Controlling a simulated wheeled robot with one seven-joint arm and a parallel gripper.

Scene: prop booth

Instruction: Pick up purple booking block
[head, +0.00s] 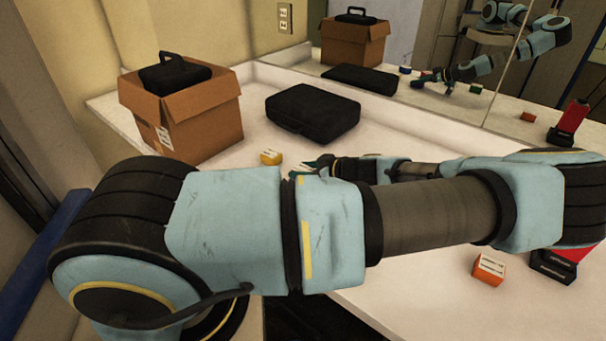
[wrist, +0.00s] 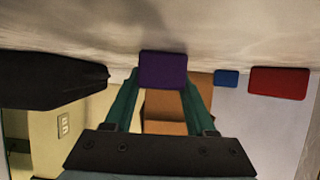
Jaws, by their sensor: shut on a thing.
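The purple booking block (wrist: 163,70) is between the tips of my gripper's two teal fingers (wrist: 163,85) in the wrist view. My gripper is shut on it. The block is close to the pale counter surface, which fills the top of that upside-down view; whether it touches the counter I cannot tell. In the head view my gripper (head: 306,168) reaches low over the counter behind my arm. The purple block is hidden there.
A yellow block (head: 271,157) sits left of my gripper. A black case (head: 313,112) and an open cardboard box (head: 185,115) stand behind. An orange block (head: 489,268) is front right. The wrist view shows a blue block (wrist: 227,78) and a red block (wrist: 278,82). A mirror backs the counter.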

